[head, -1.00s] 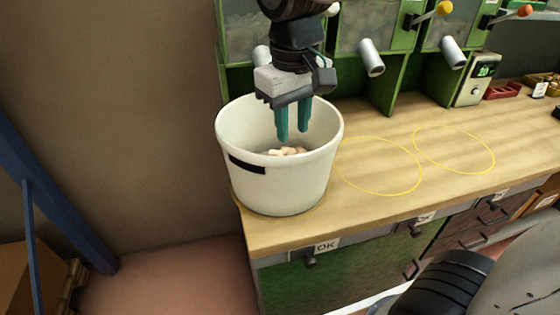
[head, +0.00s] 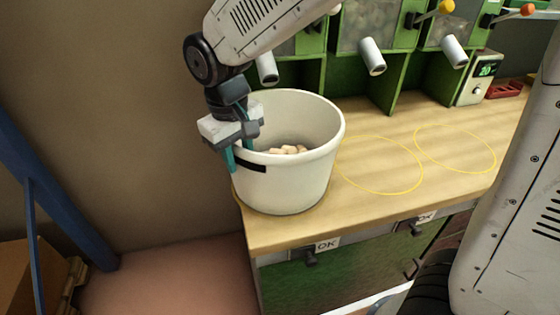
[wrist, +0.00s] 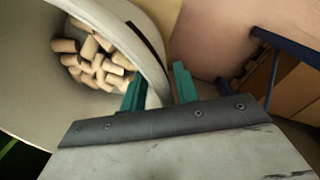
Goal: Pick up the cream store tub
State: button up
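The cream store tub (head: 290,190) stands upright on the left end of the wooden counter, with several corks (head: 285,150) inside and a dark label on its side. My gripper (head: 238,154) is at the tub's left rim, pointing down. In the wrist view the tub (wrist: 35,90) fills the left side, and its wall passes between my two teal fingers (wrist: 159,88). One finger is inside the tub and the other outside. The fingers are apart, with a visible gap between the wall and the outer finger.
Two yellow circles (head: 380,193) mark clear counter to the right of the tub. Green dispensers with grey spouts (head: 371,57) stand behind. A small green-lit display (head: 482,75) and a red tray (head: 505,90) are at the back right. A blue post (head: 55,210) stands left, off the counter.

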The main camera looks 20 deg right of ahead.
jog(key=shift+f, duration=0.1)
grip_shut()
dwell(1.3)
